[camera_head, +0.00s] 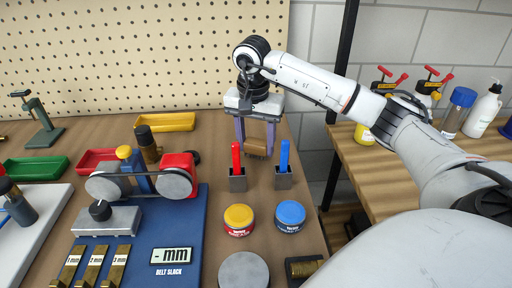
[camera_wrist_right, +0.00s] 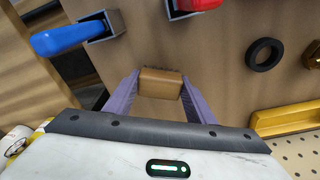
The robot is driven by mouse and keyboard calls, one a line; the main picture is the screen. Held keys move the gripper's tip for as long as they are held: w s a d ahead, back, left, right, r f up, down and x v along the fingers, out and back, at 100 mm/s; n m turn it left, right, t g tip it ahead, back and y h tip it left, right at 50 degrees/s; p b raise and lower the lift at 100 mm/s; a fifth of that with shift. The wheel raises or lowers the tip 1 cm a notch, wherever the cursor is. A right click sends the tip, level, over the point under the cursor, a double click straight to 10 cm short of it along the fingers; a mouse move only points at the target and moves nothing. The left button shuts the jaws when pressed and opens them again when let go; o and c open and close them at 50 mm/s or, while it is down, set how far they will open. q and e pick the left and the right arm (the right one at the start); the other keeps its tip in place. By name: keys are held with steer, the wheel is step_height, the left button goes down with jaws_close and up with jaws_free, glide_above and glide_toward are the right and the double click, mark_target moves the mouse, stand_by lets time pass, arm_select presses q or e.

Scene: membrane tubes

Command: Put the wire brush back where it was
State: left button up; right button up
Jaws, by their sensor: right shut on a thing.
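The wire brush, a small brown block (camera_head: 257,147) with a dark ragged edge, is between the purple fingers of my right gripper (camera_head: 256,142). In the right wrist view the brush (camera_wrist_right: 160,84) sits between both fingertips (camera_wrist_right: 160,90), which are shut on it. The gripper points down at the back of the workbench (camera_head: 218,134), behind the red and blue handled tools. I cannot tell whether the brush touches the bench. My left gripper is not in view.
A red-handled tool (camera_head: 236,158) and a blue-handled tool (camera_head: 284,158) stand in grey holders close in front. Yellow (camera_head: 239,218) and blue (camera_head: 290,213) tins are nearer. A belt rig (camera_head: 145,180) is left. A dark box-like item (camera_head: 303,268) lies at the front right.

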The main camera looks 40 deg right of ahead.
mark_target(254, 145)
steer(key=shift+f, duration=0.9)
steer(key=o, duration=1)
steer(key=shift+r, duration=0.1)
step_height(254, 145, up, 12)
steer(key=a+p, duration=0.1)
steer(key=shift+s, duration=0.3)
steer(key=shift+a, duration=0.1)
